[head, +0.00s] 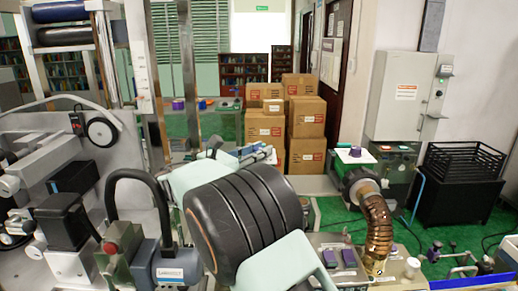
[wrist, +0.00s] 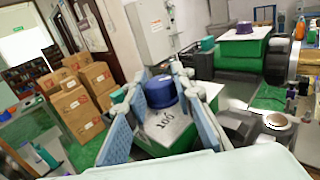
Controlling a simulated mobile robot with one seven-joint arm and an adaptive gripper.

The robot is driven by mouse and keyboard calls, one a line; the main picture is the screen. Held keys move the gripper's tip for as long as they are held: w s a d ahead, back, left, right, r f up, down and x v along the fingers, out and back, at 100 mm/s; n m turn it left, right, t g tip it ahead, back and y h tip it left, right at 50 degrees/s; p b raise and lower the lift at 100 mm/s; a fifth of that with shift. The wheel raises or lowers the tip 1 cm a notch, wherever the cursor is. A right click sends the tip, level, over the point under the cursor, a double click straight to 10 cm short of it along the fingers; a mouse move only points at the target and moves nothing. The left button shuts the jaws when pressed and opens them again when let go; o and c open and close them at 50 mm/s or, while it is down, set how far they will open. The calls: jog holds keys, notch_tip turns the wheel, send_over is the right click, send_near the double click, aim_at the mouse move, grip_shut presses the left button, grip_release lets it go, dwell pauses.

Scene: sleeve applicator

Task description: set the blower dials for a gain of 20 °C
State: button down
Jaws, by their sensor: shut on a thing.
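In the wrist view, my gripper (wrist: 160,74) has its two blue-padded fingers on either side of a purple-blue dial (wrist: 161,92), and is shut on it. This dial stands on a white plate (wrist: 172,128) with a number on it that looks like 100; I cannot read its pointer setting. A second purple dial (wrist: 244,27) sits on a white-topped green block farther back. It also shows in the head view (head: 355,152). In the head view, my dark arm hides the held dial, and my fingers show only partly beyond it.
A black flange with a ribbed amber hose (head: 377,222) stands beside the second dial. A panel with small purple knobs (head: 348,256) is at the front. Cardboard boxes (head: 305,118) are stacked behind, and a grey wall cabinet (head: 402,95) hangs at the right.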

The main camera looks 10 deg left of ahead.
jog(key=c, duration=1.6)
grip_release()
jog(key=v, duration=0.7)
jog(key=shift+s+a, duration=0.15)
jog(key=shift+s, duration=0.05)
